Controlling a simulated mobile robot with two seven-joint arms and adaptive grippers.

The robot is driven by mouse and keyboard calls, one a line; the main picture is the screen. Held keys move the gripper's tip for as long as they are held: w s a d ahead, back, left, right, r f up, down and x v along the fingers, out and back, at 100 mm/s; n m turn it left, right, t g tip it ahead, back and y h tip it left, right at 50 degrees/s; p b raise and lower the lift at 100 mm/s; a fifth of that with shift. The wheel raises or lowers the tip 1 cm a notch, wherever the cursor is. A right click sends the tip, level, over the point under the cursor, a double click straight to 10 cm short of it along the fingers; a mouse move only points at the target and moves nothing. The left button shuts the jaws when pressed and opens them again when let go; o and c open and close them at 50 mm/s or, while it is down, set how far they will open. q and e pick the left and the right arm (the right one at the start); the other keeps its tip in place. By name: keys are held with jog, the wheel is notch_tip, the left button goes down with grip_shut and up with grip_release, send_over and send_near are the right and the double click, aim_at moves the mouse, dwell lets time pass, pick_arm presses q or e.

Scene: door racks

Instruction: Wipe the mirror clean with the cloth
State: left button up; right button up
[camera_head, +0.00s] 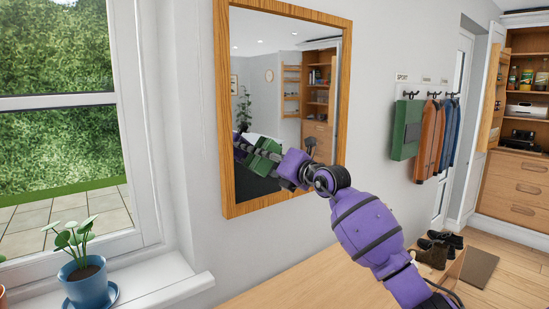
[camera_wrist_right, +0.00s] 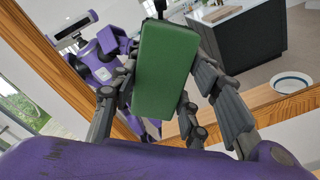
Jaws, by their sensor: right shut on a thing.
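The mirror (camera_head: 262,70) hangs on the wall in a wooden frame and fills the upper middle of the head view. In the wrist view its glass (camera_wrist_right: 222,55) reflects a purple robot and a room. My right gripper (camera_head: 264,156) is at the lower part of the mirror. It is shut on the green cloth (camera_head: 266,147), which looks like a thick block. In the wrist view the cloth (camera_wrist_right: 165,70) sits between the two dark fingers. I cannot tell whether it touches the glass. No clear dirt shows on the mirror. My left gripper is not in view.
A wooden surface (camera_head: 300,283) lies below the mirror. A potted plant (camera_head: 86,283) stands on the window sill (camera_head: 160,285) at left. Coats (camera_head: 430,138) and a green bag (camera_head: 407,130) hang on hooks at right, with shoes (camera_head: 434,250) below. Open air surrounds the arm.

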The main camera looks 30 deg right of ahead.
aim_at(281, 148)
jog(key=shift+a+r, duration=0.2)
jog(key=shift+a, duration=1.05)
jog(key=shift+w+d+r, duration=0.1)
jog(key=shift+d+r, duration=0.45)
jog(key=shift+d, duration=0.4)
jog(key=shift+d+r, duration=0.5)
jog(key=shift+d, duration=0.4)
jog(key=shift+w+d+b, duration=0.15)
jog(key=shift+d+b, duration=0.25)
jog(key=shift+d, duration=0.85)
jog(key=shift+d+r, duration=0.1)
jog(key=shift+d, duration=0.4)
jog(key=d+b, duration=0.1)
jog(key=d, duration=0.2)
jog(key=shift+w+d, duration=0.15)
jog(key=shift+d, duration=0.05)
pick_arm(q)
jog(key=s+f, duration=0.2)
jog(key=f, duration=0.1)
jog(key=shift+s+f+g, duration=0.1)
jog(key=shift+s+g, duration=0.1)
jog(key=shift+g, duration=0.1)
